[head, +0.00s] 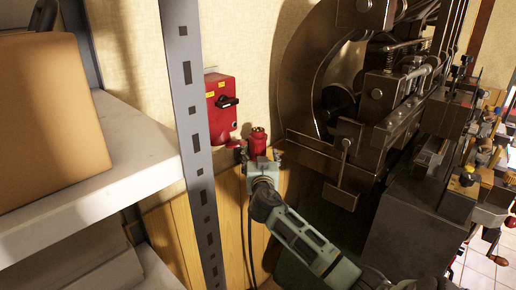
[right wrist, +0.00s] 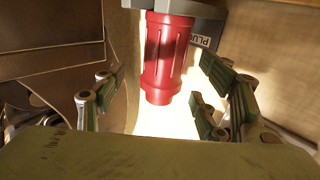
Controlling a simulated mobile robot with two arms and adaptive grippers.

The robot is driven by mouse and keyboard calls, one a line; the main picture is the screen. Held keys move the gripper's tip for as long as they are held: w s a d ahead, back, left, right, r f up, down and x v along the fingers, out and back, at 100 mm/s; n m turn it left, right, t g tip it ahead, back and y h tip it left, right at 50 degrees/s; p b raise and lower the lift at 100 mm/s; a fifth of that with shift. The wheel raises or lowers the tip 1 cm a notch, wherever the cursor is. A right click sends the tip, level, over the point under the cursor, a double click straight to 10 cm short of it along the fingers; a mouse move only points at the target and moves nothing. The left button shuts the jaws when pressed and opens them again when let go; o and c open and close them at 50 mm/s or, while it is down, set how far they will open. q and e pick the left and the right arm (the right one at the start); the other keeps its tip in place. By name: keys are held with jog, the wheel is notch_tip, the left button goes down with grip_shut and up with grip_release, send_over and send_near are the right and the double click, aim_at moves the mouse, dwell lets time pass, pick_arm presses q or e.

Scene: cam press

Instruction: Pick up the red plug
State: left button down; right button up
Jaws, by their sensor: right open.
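The red plug (head: 262,147) is upright beside the wall, just right of the red switch box. In the right wrist view the ribbed red plug (right wrist: 166,52) sits against a grey holder (right wrist: 207,12) with a partly visible "PLUG" label. My right gripper (head: 258,158) is just below and in front of the plug, its fingers spread. In the right wrist view the open fingers of the right gripper (right wrist: 162,92) stand to either side of the plug, with visible gaps and nothing held. My left gripper is not in view.
A red switch box (head: 218,118) with a black handle is on the wall. A grey perforated post (head: 190,110) and white shelf (head: 110,150) with a cardboard box (head: 45,120) stand left. A large dark machine (head: 375,100) stands close on the right.

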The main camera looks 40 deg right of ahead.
aim_at(259, 149)
jog(key=shift+w+d+r+p, duration=0.2)
jog(key=shift+w+d+p, duration=0.3)
jog(key=shift+w, duration=0.1)
jog(key=x, duration=0.3)
jog(key=shift+w+a+f+p, duration=0.1)
jog(key=shift+f+p, duration=0.1)
jog(key=shift+p, duration=0.15)
jog(key=shift+w, duration=0.25)
jog(key=shift+c, duration=0.7)
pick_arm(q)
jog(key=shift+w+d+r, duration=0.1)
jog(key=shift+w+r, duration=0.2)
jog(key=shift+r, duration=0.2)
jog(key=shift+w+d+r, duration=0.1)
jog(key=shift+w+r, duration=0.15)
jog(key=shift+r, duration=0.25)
pick_arm(e)
jog(key=c, duration=1.4)
